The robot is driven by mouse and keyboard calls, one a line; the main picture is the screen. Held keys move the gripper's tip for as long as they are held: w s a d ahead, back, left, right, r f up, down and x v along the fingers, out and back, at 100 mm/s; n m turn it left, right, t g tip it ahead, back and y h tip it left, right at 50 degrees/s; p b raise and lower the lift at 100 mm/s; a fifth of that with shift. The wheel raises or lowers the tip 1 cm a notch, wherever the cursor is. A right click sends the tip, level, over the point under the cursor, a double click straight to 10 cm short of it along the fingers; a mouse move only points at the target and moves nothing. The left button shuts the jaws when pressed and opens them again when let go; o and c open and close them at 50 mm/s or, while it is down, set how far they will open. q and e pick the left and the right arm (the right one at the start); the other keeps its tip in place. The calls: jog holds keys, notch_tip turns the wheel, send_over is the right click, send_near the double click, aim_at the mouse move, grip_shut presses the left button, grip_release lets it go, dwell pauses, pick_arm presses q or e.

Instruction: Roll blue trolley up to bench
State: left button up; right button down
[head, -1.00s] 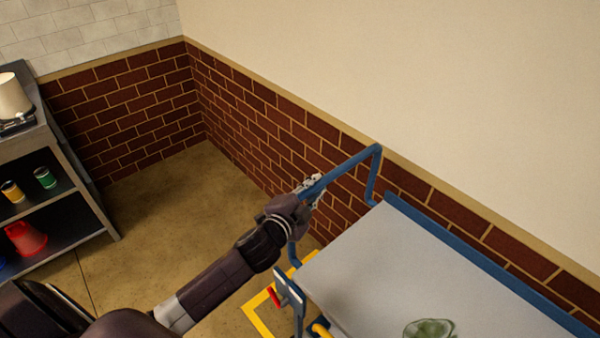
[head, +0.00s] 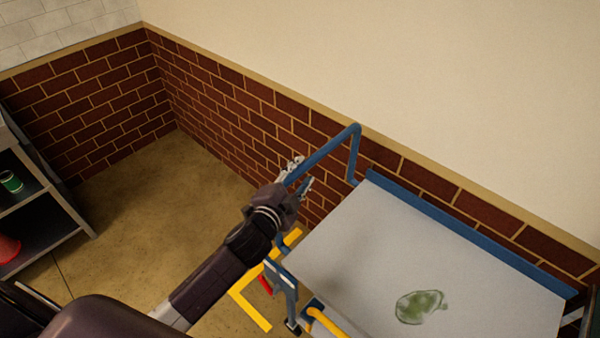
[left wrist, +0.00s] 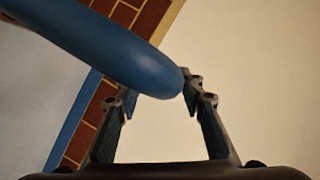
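The blue trolley has a flat grey top (head: 390,250) and a raised blue tubular push handle (head: 330,150) at its left end. My left gripper (head: 298,177) is at the lower left part of the handle bar. Its two fingers are spread apart, one on each side of the bar. The left wrist view also shows the fingers apart (left wrist: 155,110), with the blue handle (left wrist: 110,50) crossing between or in front of them; contact is unclear. My right gripper is out of view. I cannot make out the bench for certain.
A greenish translucent object (head: 421,307) lies on the trolley top. Yellow floor marking (head: 250,305) shows beside the trolley's left end. A brick wall (head: 240,110) runs close behind the trolley. A grey shelf unit (head: 75,212) stands at the left; open floor lies between.

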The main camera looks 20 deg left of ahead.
pick_arm(q)
jog(key=shift+a, duration=0.15)
jog(key=shift+s, duration=0.35)
jog(key=v, duration=1.1)
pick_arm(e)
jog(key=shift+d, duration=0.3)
pick_arm(q)
jog(key=shift+s+r, duration=0.1)
jog(key=shift+s, duration=0.05)
